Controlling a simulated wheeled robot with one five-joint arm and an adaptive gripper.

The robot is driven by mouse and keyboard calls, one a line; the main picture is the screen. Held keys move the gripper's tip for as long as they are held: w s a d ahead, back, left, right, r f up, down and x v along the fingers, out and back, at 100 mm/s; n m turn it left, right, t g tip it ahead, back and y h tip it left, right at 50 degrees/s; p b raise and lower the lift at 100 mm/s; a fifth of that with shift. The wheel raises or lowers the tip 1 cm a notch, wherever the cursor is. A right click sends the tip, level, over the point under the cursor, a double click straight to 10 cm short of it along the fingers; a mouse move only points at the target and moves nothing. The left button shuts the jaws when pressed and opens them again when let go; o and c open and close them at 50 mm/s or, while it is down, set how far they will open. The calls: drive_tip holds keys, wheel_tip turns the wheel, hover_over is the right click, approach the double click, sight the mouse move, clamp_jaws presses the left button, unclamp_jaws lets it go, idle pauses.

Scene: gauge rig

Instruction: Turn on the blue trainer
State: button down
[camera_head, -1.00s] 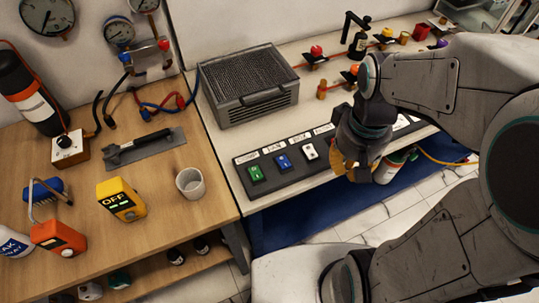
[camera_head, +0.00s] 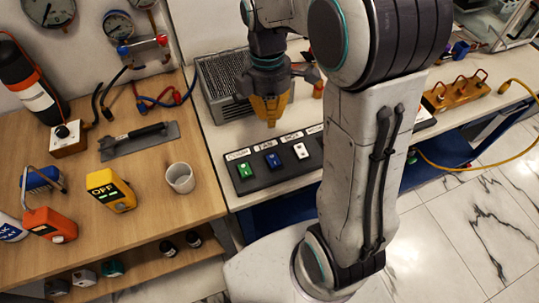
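A dark switch panel (camera_head: 259,183) lies along the front edge of the white bench, with small printed labels behind its switches. The blue switch (camera_head: 273,160) sits between a green switch (camera_head: 244,170) and a white switch (camera_head: 301,151). Its label is too small to read surely, and I cannot tell its rocker position. My gripper (camera_head: 271,122) points down above the bench, behind the blue switch in the picture and apart from it. Its yellow fingers are together and hold nothing visible. My arm hides the panel's right part.
A grey vented box (camera_head: 222,100) stands close behind the panel. On the wooden table at left are a white cup (camera_head: 180,178), a yellow device marked OFF (camera_head: 110,191), an orange device (camera_head: 49,225) and a trowel (camera_head: 138,140).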

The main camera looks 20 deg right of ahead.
sight(274, 162)
drive_tip(key=n, duration=0.3)
drive_tip(key=shift+s, duration=0.2)
idle(0.4)
drive_tip(key=f, duration=0.4)
drive_tip(key=s+f, duration=0.1)
drive_tip(key=f, duration=0.9)
drive_tip(key=shift+s+b, duration=0.35)
